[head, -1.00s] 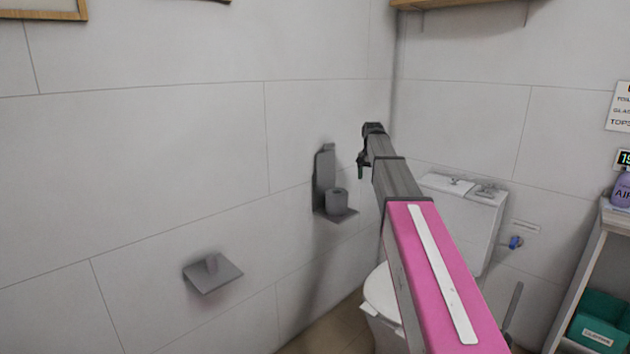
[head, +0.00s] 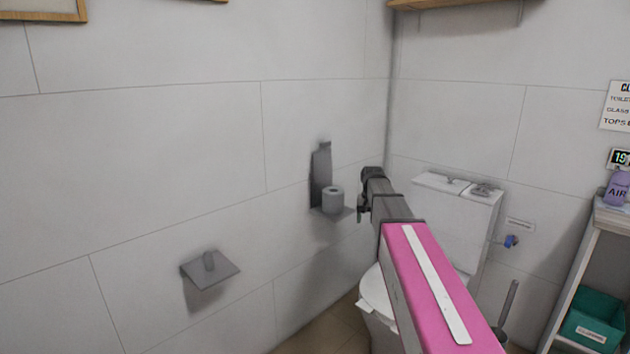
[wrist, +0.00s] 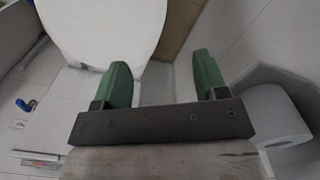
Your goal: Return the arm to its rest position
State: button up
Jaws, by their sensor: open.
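My arm, pink with a white strip, reaches forward from the lower right in the head view. My gripper (head: 363,208) is at its far end, small and partly hidden by the arm, in front of the wall left of the toilet. In the wrist view my gripper (wrist: 160,65) shows two green fingers spread wide apart, with nothing between them. The white toilet (wrist: 100,28) lies beyond the fingers.
A paper roll (head: 333,199) stands on a grey wall holder (head: 322,172) close left of my gripper. An empty grey holder (head: 210,272) is on the left wall. The toilet tank (head: 452,220) is behind my arm. A shelf with a teal bin (head: 592,318) stands at right.

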jog(key=s+f+n, duration=0.1)
jog(key=s+f, duration=0.8)
jog(key=s, duration=0.4)
jog(key=s+a+f+n, duration=0.1)
jog(key=s+f+n, duration=0.1)
jog(key=s+f, duration=0.8)
jog(key=s, duration=0.3)
jog(key=shift+a+f, duration=0.25)
jog(key=shift+a, duration=0.05)
